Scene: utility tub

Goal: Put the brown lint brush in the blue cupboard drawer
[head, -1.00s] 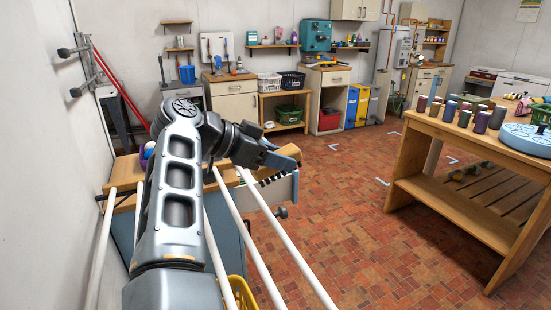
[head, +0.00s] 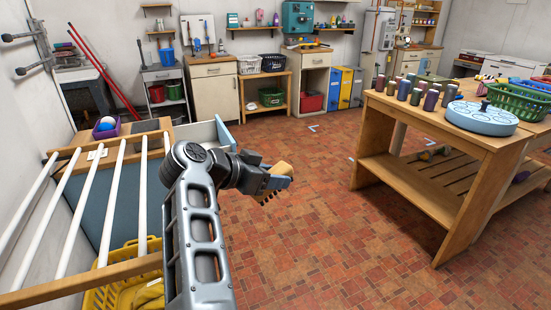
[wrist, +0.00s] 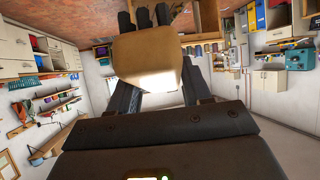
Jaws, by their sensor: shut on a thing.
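My gripper (head: 272,181) is shut on the brown lint brush (head: 284,170), a tan-brown block with dark bristle-like parts beneath it. The brush also fills the upper middle of the wrist view (wrist: 147,60), between the dark fingers. It is held in the air over the tiled floor. The blue cupboard (head: 128,185) stands to the left, behind a drying rack. Its drawer is pulled out, with a light blue front (head: 225,134) and a pale inside partly visible. The gripper is to the right of the drawer and apart from it. My arm hides part of the cupboard.
A drying rack with white rods (head: 108,200) stands at the left, above a yellow basket (head: 125,285). The floor between is clear.

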